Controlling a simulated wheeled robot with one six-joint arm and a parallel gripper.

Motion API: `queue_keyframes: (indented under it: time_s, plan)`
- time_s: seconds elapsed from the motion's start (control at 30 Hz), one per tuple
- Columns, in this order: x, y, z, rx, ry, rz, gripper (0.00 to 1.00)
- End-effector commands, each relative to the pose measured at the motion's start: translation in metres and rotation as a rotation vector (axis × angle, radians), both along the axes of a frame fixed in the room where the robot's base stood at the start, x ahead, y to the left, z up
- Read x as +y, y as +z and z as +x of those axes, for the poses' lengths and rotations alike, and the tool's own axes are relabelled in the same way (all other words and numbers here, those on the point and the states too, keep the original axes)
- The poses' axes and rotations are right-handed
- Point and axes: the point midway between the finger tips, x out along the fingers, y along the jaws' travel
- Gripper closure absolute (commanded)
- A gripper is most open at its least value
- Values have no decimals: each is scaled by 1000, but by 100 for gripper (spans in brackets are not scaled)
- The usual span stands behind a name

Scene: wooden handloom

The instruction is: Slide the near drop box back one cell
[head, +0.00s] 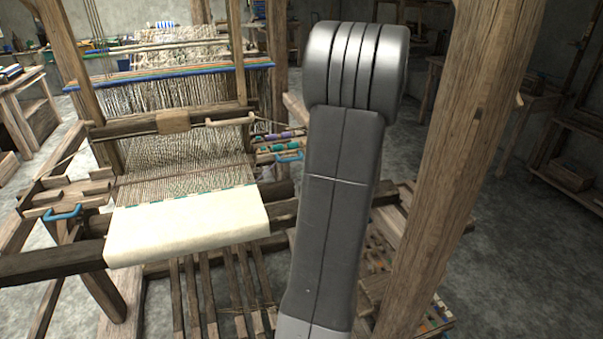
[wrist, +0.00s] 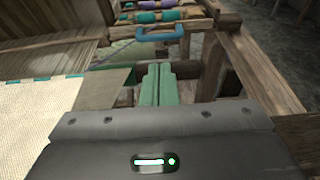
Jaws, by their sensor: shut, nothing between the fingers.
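A drop box (head: 277,146) with a blue handle (head: 290,157) stands at the loom's right side in the head view, with teal and purple pieces in its cells. In the wrist view the blue handle (wrist: 149,33) is at the top centre, and the coloured pieces (wrist: 146,16) lie behind it. My gripper (wrist: 157,72) has its green fingers shut and empty, short of the handle and apart from it. My arm hides the gripper in the head view. A second box with a blue handle (head: 62,213) is at the loom's left side.
Cream cloth (head: 190,222) covers the front beam, left of my gripper. A thick wooden post (head: 465,150) rises on the right. Wooden rails (wrist: 262,66) run right of the fingers in the wrist view. Treadles (head: 218,295) lie below.

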Motion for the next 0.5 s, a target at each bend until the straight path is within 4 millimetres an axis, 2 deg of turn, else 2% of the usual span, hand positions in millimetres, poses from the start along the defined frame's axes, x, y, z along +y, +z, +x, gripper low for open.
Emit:
queue_keyframes:
  time_s: [0.2, 0.5]
  plan:
    - [-6, 4, -18, 1, 0, 0, 100]
    - [-7, 5, -21, 1, 0, 0, 100]
